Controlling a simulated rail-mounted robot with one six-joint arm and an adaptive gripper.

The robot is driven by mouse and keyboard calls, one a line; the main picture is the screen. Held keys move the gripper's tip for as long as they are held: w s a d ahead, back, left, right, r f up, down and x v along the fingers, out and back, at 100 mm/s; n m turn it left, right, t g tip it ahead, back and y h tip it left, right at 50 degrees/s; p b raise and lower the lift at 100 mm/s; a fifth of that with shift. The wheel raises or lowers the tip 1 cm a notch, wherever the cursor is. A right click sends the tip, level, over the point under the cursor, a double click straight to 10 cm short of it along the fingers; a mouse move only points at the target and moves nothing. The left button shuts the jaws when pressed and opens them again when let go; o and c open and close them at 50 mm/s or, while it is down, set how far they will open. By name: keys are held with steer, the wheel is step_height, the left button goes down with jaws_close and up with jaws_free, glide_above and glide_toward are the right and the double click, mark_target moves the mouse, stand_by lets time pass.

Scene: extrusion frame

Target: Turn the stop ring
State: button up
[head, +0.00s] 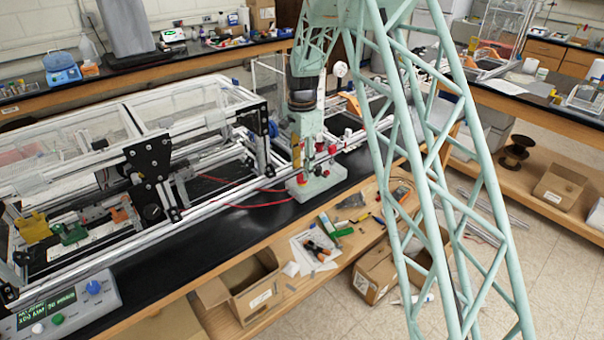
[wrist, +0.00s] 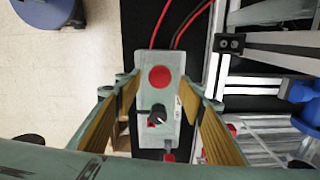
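In the wrist view, a pale grey-green box (wrist: 146,98) carries a round red button (wrist: 159,77) and a black knob (wrist: 156,117) with a white mark. I cannot make out a separate stop ring around the button. My gripper (wrist: 156,82) is open, its yellow-padded fingers on either side of the box with the red button between their tips. Nothing is held; whether a finger touches the box's sides I cannot tell. In the head view, my gripper (head: 308,152) points down over the box (head: 318,187) on the black bench, and partly hides its top.
Red cables (wrist: 182,22) leave the box. An aluminium extrusion frame (head: 210,140) runs close beside it. A control console (head: 60,305) with a blue knob and a green display stands at lower left. Tools and cardboard boxes (head: 245,285) lie on the shelf below.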

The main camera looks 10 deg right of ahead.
mark_target(302, 176)
step_height(302, 176, up, 8)
steer(key=shift+r, duration=0.2)
stand_by(0.3)
steer(key=shift+r, duration=0.1)
steer(key=s+r+n+t+b, duration=0.1)
steer(key=s+r+n+b, duration=0.15)
steer(key=s+r, duration=1)
steer(key=s+r+n+t+b, duration=0.1)
steer(key=s+r+n, duration=0.3)
steer(key=s+r, duration=0.8)
steer(key=s+f+n+t+b, duration=0.1)
steer(key=s+n, duration=0.3)
steer(key=s, duration=1.3)
steer(key=s+f+n+t+b, duration=0.1)
steer(key=s+f+n+b, duration=0.1)
steer(key=s, duration=1.6)
steer(key=shift+s+f+n, duration=0.25)
steer(key=shift+f+n, duration=0.6)
steer(key=shift+f, duration=0.35)
